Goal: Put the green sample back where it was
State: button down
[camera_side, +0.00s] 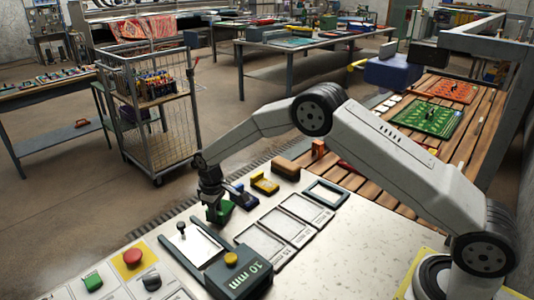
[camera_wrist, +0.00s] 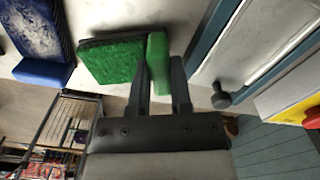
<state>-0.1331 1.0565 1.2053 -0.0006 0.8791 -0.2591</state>
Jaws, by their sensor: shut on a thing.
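The green sample (camera_side: 222,210) is a green, rough-faced pad with a smooth bright green grip. In the wrist view the pad (camera_wrist: 115,62) lies left of the fingers, and its grip sits between the fingertips. My gripper (camera_wrist: 165,75) is shut on that grip. In the side view my gripper (camera_side: 213,197) points down at the left edge of the pale worktop, partly hiding the sample. I cannot tell whether the sample touches the worktop. A blue block (camera_side: 243,198) stands just right of it; it also shows in the wrist view (camera_wrist: 40,40).
A yellow block (camera_side: 264,183) and a brown brush (camera_side: 285,168) continue the row. Outlined squares (camera_side: 285,225) lie to the right. A framed plate (camera_side: 192,243) with a small knob and a "10 mm" box (camera_side: 238,272) stand in front. Buttons (camera_side: 133,257) are at lower left.

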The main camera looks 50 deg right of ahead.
jog(key=shift+f, duration=0.35)
jog(key=shift+f, duration=0.15)
jog(key=c, duration=0.5)
grip_release()
jog(key=shift+c, duration=0.2)
notch_tip(320, 180, up, 12)
jog(key=shift+s, duration=0.1)
dwell(0.6)
